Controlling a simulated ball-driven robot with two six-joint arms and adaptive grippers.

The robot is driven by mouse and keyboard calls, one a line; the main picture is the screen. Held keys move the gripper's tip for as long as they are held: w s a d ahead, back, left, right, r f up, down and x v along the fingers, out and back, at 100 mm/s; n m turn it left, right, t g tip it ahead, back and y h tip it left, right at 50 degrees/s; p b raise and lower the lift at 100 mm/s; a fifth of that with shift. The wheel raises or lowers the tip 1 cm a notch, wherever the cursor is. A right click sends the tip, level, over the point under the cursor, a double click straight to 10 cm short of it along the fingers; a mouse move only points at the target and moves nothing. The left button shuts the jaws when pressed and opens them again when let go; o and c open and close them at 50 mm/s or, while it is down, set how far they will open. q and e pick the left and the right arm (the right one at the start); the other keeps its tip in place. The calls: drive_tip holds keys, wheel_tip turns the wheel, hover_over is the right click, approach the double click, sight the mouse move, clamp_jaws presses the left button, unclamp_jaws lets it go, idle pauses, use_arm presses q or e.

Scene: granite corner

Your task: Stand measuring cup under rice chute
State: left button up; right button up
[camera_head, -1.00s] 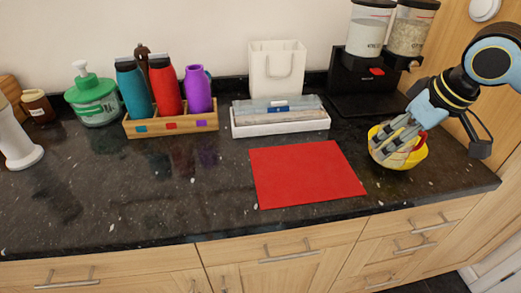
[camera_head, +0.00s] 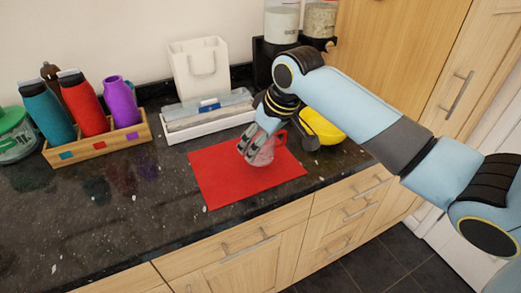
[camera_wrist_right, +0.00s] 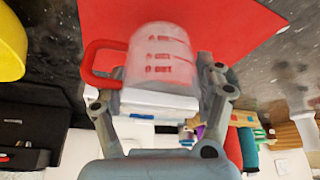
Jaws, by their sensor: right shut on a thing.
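A clear measuring cup (camera_wrist_right: 160,50) with red markings and a red handle is between the fingers of my right gripper (camera_wrist_right: 160,92). In the head view the right gripper (camera_head: 250,146) is shut on the cup (camera_head: 264,154) over the red mat (camera_head: 225,180). I cannot tell if the cup touches the mat. The rice dispenser has clear containers (camera_head: 281,20) on a black stand (camera_head: 263,62) at the back, partly hidden by my right arm. Its chute is not clearly visible. My left gripper is not in view.
A yellow bowl (camera_head: 322,127) sits right of the mat, partly behind my arm. A wooden bottle rack (camera_head: 97,143) stands left. The front left counter is clear.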

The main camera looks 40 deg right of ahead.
drive_tip(key=shift+f, duration=1.5)
drive_tip(key=shift+s+f, duration=0.1)
drive_tip(key=shift+f, duration=0.1)
drive_tip(key=o, duration=1.2)
drive_tip(key=shift+o, duration=0.2)
drive_tip(key=shift+r, duration=0.1)
